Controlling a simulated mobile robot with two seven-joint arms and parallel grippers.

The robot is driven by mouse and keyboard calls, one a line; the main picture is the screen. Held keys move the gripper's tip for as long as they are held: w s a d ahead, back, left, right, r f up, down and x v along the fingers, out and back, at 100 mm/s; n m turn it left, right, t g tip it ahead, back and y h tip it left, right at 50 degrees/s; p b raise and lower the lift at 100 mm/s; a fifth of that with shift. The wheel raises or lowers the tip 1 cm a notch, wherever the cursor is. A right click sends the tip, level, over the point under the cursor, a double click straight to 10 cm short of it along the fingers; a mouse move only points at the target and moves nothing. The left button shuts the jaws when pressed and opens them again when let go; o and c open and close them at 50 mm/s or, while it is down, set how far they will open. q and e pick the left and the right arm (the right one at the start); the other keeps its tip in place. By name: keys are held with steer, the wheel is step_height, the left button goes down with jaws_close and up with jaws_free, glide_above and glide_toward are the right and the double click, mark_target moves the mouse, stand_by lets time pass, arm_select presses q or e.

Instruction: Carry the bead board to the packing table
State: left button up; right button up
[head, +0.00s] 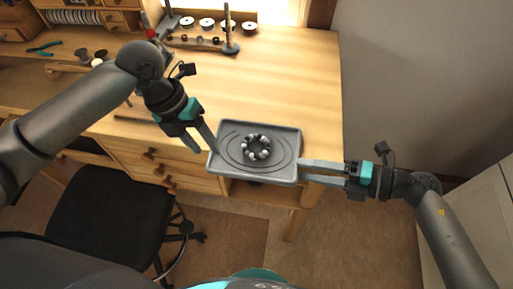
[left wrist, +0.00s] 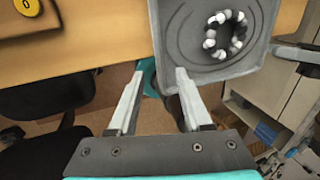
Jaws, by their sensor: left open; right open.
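The bead board (head: 284,136) is a grey rimmed tray with curved grooves, lying on the front edge of the wooden workbench. A ring of black, white and grey beads (head: 256,147) sits at its middle. The board also shows in the left wrist view (left wrist: 185,45). My left gripper (head: 208,150) is open at the board's left edge; in the left wrist view its fingers (left wrist: 160,72) appear on either side of the rim. My right gripper (head: 301,170) is open at the right edge, fingertips close to the rim. Contact cannot be told for either.
The workbench (head: 300,75) is bare behind and right of the board. A tool rack with spools (head: 205,42) stands at the back. Green-handled pliers (head: 45,48) lie far left. A black chair (head: 110,215) stands in front of the drawers. A pale cabinet (head: 485,200) is at right.

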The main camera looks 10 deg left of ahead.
arm_select(q)
steer(key=shift+x, duration=0.95)
arm_select(e)
steer(key=shift+x, duration=0.95)
arm_select(q)
jaws_close()
arm_select(e)
jaws_close()
steer(key=shift+f, duration=0.1)
